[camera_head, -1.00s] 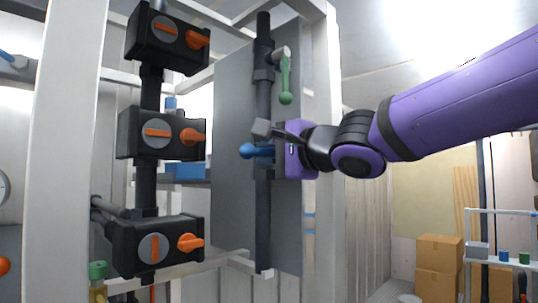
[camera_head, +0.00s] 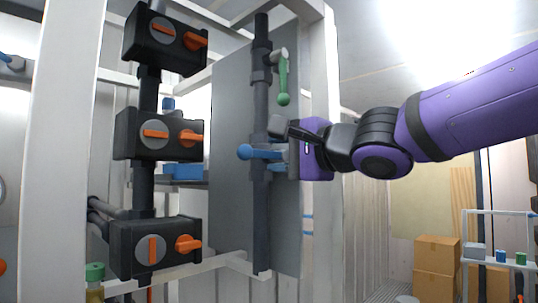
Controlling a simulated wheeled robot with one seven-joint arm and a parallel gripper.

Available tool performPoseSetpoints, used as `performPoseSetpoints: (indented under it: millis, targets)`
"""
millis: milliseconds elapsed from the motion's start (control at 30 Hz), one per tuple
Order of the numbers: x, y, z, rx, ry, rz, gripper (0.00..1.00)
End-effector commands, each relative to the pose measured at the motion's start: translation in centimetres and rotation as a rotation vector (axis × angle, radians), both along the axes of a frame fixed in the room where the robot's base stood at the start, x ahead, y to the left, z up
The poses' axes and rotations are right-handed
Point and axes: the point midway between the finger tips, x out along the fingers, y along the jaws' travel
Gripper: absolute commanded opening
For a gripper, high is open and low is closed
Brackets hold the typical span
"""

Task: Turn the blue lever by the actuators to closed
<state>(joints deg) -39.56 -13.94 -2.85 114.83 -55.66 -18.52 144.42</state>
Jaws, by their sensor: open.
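The blue lever (camera_head: 259,153) is on the dark vertical pipe (camera_head: 261,215) on the grey panel, right of the actuators. It points left, roughly horizontal, with a round knob at its left end. My gripper (camera_head: 283,147) is open just right of the lever, with its fingers pointing left near the lever's pivot end. I cannot tell whether the fingers touch the lever. Several black actuators with orange handles, one of them the middle actuator (camera_head: 160,134), are stacked on a pipe to the left.
A green lever (camera_head: 283,78) hangs down above my gripper on the same pipe. A white frame post (camera_head: 326,220) stands close below and behind my gripper. Cardboard boxes (camera_head: 437,268) and a shelf (camera_head: 500,260) stand at the lower right.

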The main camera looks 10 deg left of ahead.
Motion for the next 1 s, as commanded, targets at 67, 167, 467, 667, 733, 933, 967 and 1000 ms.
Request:
performPoseSetpoints:
  millis: [67, 167, 467, 667, 733, 933, 967, 1000]
  targets:
    - [-1.1, -1.2, 0.1, 0.002, -0.003, 0.002, 0.41]
    - [-2.2, -2.6, 0.1, 0.002, -0.002, 0.003, 0.41]
    - [-4.3, -5.4, 0.1, 0.002, -0.001, 0.002, 0.41]
    - [-4.6, -5.9, -0.1, 0.0, 0.001, 0.0, 0.41]
    - [-4.6, -5.9, -0.1, 0.0, 0.001, 0.0, 0.41]
    - [-4.6, -5.9, 0.0, 0.001, 0.001, 0.0, 0.41]
    - [-4.6, -5.9, 0.0, 0.001, 0.001, 0.0, 0.41]
    - [-4.6, -5.9, 0.0, 0.001, 0.001, 0.0, 0.41]
